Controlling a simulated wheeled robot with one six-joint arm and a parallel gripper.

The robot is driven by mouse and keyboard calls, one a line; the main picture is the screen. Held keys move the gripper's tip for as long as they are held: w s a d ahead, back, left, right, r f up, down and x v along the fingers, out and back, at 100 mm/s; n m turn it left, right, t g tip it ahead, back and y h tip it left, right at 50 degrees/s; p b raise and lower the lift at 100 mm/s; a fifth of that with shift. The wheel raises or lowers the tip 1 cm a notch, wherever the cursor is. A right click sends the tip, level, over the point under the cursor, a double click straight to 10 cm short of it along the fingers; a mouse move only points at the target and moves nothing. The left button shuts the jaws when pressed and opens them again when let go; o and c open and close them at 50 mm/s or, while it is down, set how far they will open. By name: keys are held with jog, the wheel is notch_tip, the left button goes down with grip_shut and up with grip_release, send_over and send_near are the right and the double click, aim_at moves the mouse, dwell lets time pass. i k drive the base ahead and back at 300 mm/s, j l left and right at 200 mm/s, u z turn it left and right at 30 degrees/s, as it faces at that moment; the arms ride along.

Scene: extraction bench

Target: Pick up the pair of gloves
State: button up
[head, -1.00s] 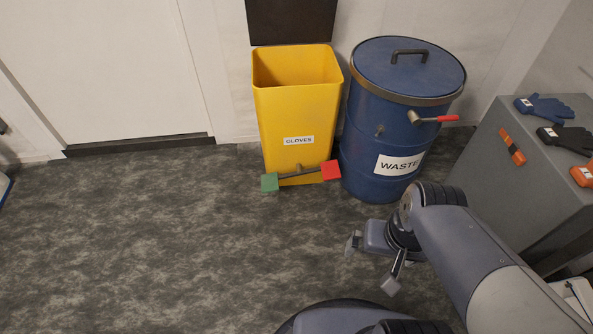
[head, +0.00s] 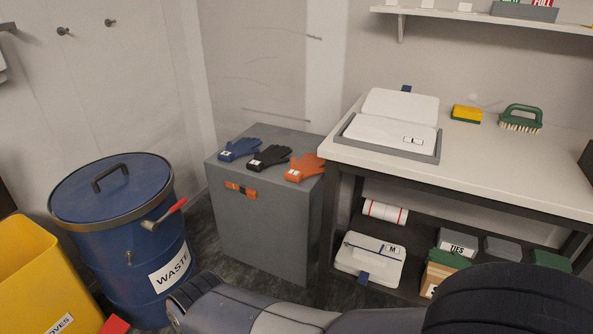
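Several gloves lie in a row on top of a grey cabinet (head: 258,210) in the head view. A blue glove (head: 240,149) is at the left, a black glove (head: 268,158) in the middle and an orange glove (head: 304,168) at the right. Each has a small white label, too small to read. I cannot tell whether each is a single glove or a stacked pair. My arm shows at the bottom of the view, but my gripper is out of view.
A blue WASTE drum (head: 120,235) with a red-handled lever stands left of the cabinet, beside a yellow GLOVES bin (head: 35,280). A workbench (head: 480,170) with a white case (head: 395,130), sponge (head: 466,113) and brush (head: 521,118) is at the right. Its lower shelf holds boxes.

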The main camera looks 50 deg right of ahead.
aim_at(309, 164)
jog(key=z, duration=1.65)
